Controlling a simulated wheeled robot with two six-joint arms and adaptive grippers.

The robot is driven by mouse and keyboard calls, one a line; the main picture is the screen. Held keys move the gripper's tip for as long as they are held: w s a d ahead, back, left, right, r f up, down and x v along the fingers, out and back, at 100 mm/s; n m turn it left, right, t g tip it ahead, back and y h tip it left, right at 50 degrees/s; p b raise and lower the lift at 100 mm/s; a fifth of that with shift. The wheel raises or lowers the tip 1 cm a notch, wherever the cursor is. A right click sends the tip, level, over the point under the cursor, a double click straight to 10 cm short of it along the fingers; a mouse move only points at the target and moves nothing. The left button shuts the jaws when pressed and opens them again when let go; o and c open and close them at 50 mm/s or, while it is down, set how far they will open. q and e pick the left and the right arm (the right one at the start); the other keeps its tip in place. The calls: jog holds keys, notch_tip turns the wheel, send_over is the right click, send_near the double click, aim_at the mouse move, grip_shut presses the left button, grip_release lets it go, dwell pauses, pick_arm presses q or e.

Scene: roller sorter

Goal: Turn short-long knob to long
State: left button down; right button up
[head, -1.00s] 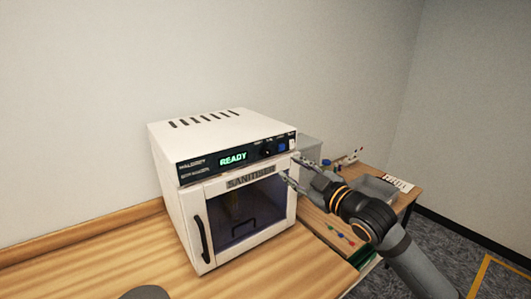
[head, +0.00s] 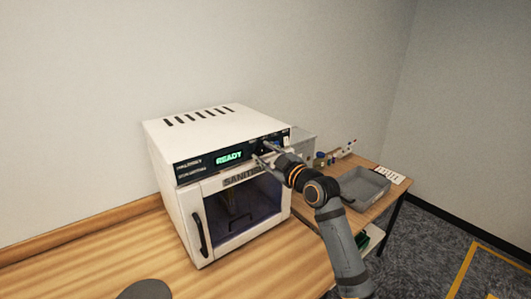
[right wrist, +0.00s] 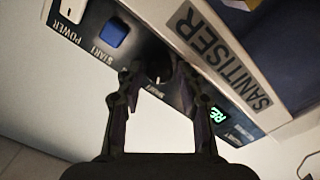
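The white sanitiser (head: 170,215) stands on the wooden counter, its display reading READY. Its dark control panel (head: 195,170) runs along the top front. In the right wrist view the small dark knob (right wrist: 160,70) sits on the panel between the START button and the display, with a small label beside it. My right gripper (head: 262,152) is at the panel. Its fingers are apart, one on each side of the knob, in the wrist view (right wrist: 158,72). I cannot tell whether they touch it. The knob's pointer is not clear. My left gripper is out of view.
The blue START button (right wrist: 114,34) and a white POWER switch (right wrist: 73,9) are close beside the knob. The sanitiser door (head: 243,212) below is shut. A side table to the right holds a grey tray (head: 364,187) and small items.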

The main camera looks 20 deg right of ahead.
jog(key=c, duration=0.7)
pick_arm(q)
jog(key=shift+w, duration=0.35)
pick_arm(e)
grip_shut()
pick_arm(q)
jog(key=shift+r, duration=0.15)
pick_arm(e)
jog(key=m+p, duration=0.3)
jog(key=m, duration=0.2)
jog(key=shift+r, duration=0.2)
jog(key=m+p, duration=0.2)
jog(key=m, duration=0.1)
jog(key=shift+m, duration=0.4)
pick_arm(q)
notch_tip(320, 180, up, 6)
jog(key=p, duration=0.1)
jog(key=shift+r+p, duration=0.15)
jog(key=shift+p, duration=0.15)
pick_arm(e)
jog(key=shift+f+m+g, duration=0.1)
jog(key=shift+m+g, duration=0.2)
jog(key=shift+m, duration=1.1)
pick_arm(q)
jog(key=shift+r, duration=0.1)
pick_arm(e)
jog(key=o, duration=0.7)
grip_release()
